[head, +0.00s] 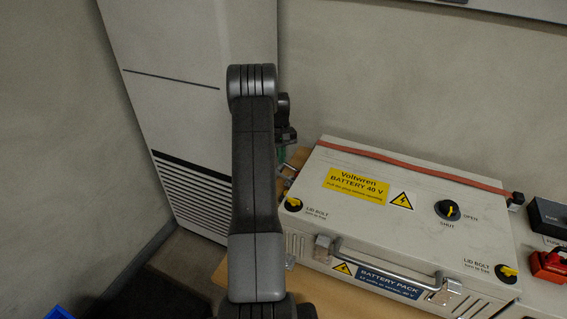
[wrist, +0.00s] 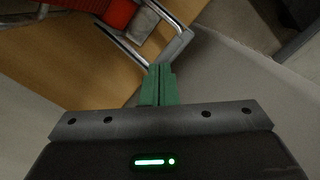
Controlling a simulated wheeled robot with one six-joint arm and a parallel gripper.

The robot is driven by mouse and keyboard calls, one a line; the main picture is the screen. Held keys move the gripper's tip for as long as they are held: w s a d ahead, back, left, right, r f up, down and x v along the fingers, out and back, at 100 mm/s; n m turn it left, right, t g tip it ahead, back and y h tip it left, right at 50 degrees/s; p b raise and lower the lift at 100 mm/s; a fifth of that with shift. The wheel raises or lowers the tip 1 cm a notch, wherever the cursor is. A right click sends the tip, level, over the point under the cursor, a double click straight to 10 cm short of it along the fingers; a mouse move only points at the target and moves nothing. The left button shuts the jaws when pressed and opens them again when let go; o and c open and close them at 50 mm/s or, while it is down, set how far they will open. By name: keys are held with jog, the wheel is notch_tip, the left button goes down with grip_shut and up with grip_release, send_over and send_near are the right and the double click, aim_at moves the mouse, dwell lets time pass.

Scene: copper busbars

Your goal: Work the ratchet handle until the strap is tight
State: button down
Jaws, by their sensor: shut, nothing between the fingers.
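The orange-red strap (head: 420,165) runs across the top of the pale battery box (head: 330,220) in the head view. In the wrist view its red webbing (wrist: 104,12) shows at the top, by the ratchet. The metal ratchet handle (wrist: 174,48) is a U-shaped frame sticking out over the wooden surface; it shows small at the box's left end in the head view (head: 289,172). My gripper (wrist: 158,70) has green fingers, shut and empty, with the tips right at the handle's end bar. I cannot tell whether they touch. My arm hides most of the gripper in the head view.
The box stands on a wooden table (wrist: 70,60). A metal carry handle (head: 385,258) projects at its front. A red object (head: 549,265) and a dark box (head: 548,215) are at the right. A tall pale cabinet (head: 195,60) stands behind my arm.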

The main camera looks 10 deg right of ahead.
jog(key=shift+w+a, duration=0.1)
jog(key=shift+w, duration=0.15)
jog(key=shift+r, duration=0.1)
notch_tip(320, 180, up, 10)
send_over(282, 166)
jog(key=w, duration=0.2)
jog(key=shift+w, duration=0.2)
jog(key=shift+r+p, duration=0.1)
jog(key=shift+p, duration=0.45)
jog(key=s+f+p, duration=0.1)
jog(key=s+p, duration=0.1)
jog(key=p, duration=0.2)
jog(key=shift+s+f, duration=0.1)
jog(key=shift+f, duration=0.05)
